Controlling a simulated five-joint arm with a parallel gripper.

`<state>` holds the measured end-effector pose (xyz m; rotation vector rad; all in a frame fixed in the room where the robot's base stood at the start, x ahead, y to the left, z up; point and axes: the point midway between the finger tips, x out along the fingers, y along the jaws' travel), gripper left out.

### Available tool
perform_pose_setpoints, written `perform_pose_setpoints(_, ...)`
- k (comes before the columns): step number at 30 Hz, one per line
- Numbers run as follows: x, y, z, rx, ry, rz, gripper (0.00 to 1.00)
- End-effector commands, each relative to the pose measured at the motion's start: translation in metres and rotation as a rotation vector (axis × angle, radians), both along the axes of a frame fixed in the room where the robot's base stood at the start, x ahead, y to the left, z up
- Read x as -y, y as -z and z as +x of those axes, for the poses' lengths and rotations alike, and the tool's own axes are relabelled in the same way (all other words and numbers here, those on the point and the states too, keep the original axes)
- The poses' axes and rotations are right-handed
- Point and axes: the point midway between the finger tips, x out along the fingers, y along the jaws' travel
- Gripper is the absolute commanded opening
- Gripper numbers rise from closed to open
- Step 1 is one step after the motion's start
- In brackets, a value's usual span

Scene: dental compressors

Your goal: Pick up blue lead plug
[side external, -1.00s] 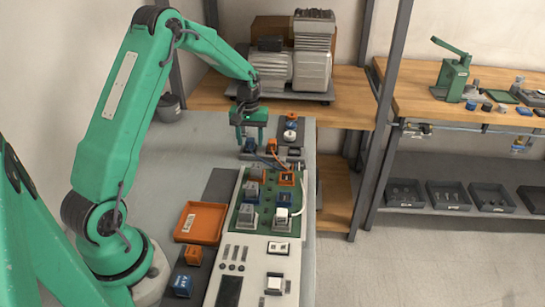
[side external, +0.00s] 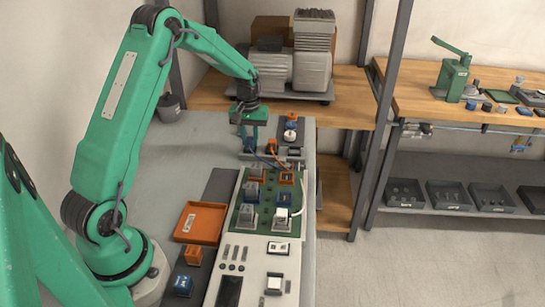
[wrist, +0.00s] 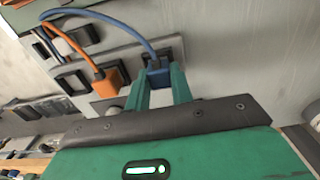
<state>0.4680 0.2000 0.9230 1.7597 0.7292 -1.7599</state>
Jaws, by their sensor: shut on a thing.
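The blue lead plug (wrist: 157,72) sits between the two green fingers of my gripper (wrist: 163,82) in the wrist view. The fingers are shut on its sides. A blue cable (wrist: 120,20) arcs from the plug toward the upper left. In the side view my gripper (side external: 252,146) is low at the far end of the bench, behind the green board. The plug is mostly hidden there by the fingers. I cannot tell whether it is clear of the surface beneath it.
An orange plug (wrist: 107,80) with its orange cable is close beside my gripper. The green board (side external: 240,218) with several grey and orange sockets lies nearer the camera. An orange tray (side external: 201,222) is at its left. The grey bench (side external: 190,150) left of my gripper is clear.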

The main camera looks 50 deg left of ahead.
Motion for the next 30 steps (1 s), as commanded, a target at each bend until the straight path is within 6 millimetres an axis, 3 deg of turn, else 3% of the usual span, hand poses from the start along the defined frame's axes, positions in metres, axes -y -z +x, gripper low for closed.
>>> perform_pose_setpoints(10, 0.000, -0.039, 0.001, 0.004, 0.000, 0.001, 0.01)
perform_pose_setpoints(24, 0.080, -0.086, -0.011, 0.002, 0.004, 0.001, 0.01)
perform_pose_setpoints(30, 0.104, -0.100, -0.014, 0.001, 0.002, 0.000, 0.01)
